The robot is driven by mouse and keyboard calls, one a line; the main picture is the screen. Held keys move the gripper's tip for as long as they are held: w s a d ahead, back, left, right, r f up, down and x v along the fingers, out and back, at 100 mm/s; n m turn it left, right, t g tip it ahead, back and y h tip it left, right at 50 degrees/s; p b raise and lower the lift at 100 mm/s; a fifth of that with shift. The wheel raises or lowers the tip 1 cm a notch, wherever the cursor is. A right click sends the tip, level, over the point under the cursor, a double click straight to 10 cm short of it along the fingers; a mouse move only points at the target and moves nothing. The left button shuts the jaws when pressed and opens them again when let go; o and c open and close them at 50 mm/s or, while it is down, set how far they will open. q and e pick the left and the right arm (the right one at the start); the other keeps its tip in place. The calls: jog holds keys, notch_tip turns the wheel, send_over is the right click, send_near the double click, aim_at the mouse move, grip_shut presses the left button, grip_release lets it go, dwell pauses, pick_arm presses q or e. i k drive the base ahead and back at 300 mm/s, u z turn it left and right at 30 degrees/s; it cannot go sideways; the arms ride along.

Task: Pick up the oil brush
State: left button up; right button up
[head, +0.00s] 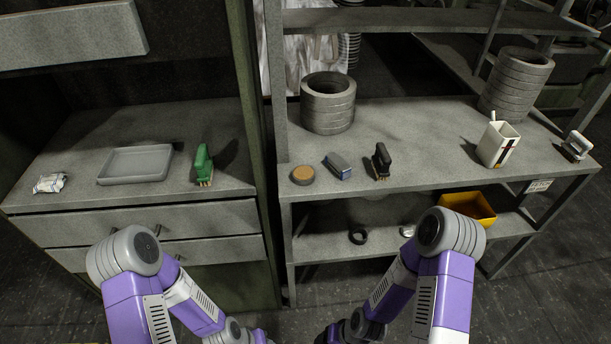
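Several brush-like tools lie on the two benches, and I cannot tell for sure which is the oil brush. A green-handled brush (203,165) stands on the left cabinet top. A black-handled brush (381,161) stands on the right bench, with a blue and grey block (338,166) to its left. A white-handled brush (577,146) is at the bench's far right end. A white container (497,144) with a thin white stick poking up stands left of it. My arms reach in at the bottom; both grippers are out of frame.
A grey tray (135,165) and a crumpled packet (50,183) lie on the left cabinet. A round brown-topped tin (303,175) and stacked grey rings (328,102) are on the right bench (440,135). A yellow bin (468,207) sits on its lower shelf.

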aim_at(382, 161)
jog(key=u, duration=3.6)
jog(key=k, duration=1.95)
jog(key=z, duration=1)
